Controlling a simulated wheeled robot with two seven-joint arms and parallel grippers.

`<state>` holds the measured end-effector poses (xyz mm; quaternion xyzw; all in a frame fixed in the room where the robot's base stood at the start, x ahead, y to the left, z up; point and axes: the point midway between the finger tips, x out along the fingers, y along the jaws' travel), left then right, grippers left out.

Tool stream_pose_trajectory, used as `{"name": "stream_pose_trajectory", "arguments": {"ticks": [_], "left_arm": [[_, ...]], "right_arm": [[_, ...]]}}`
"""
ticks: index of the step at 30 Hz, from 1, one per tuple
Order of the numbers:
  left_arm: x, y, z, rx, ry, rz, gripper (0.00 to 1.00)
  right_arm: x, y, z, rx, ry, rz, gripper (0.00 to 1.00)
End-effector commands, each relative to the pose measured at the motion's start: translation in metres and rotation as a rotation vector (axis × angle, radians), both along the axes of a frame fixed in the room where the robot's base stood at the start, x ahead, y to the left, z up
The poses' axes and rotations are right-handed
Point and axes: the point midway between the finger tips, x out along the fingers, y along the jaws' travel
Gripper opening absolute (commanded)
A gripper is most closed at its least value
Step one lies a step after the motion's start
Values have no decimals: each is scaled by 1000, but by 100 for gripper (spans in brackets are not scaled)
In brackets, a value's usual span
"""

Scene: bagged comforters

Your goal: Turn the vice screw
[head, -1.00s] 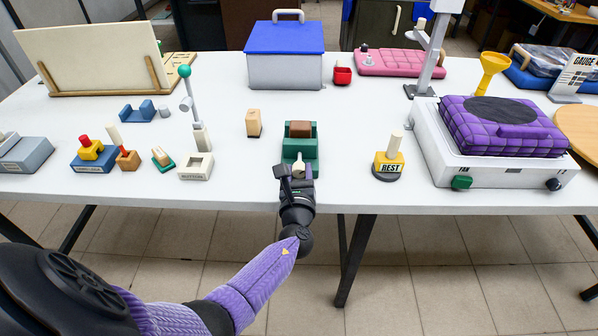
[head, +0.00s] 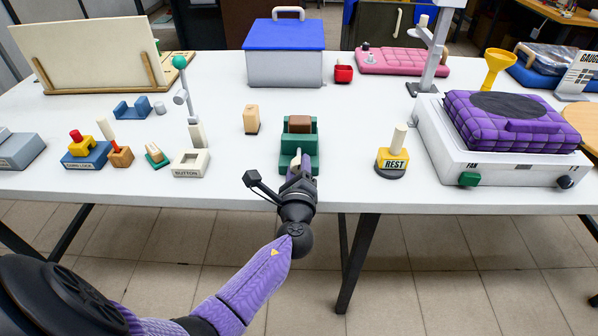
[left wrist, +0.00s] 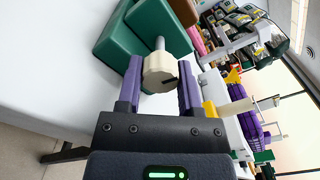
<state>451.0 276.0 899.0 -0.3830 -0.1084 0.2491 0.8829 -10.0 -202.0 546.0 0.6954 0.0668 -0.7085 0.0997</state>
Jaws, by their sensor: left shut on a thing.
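The green vice (head: 284,154) stands near the table's front edge in the head view, with a brown block (head: 300,124) between its jaws. A cream screw knob (left wrist: 158,72) on a grey shaft sticks out of the vice front. My left gripper (head: 299,170) is shut on this knob, with one purple finger on each side of it (left wrist: 160,84). In the head view the gripper mostly hides the knob. My right gripper is not in view.
A wooden block (head: 252,120) stands left of the vice. The yellow REST stand (head: 394,161) is to its right, and the white BUTTON box (head: 191,168) is further left. A blue-lidded box (head: 285,68) stands behind. The table (head: 345,150) is bare just right of the vice.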

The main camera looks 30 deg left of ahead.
Motion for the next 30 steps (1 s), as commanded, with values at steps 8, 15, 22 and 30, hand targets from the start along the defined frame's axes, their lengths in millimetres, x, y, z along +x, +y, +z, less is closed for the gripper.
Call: {"name": "stream_pose_trajectory", "arguments": {"ticks": [8,15,22,30], "left_arm": [[0,-1,-3,-112,-63,0,0],[0,-1,-2,-149,-86,-1,0],[0,-1,-2,-155,-89,-1,0],[0,-1,-2,-155,-89,-1,63]], "right_arm": [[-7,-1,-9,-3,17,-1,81],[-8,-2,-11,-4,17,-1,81],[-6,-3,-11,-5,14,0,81],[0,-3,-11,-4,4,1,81]]}}
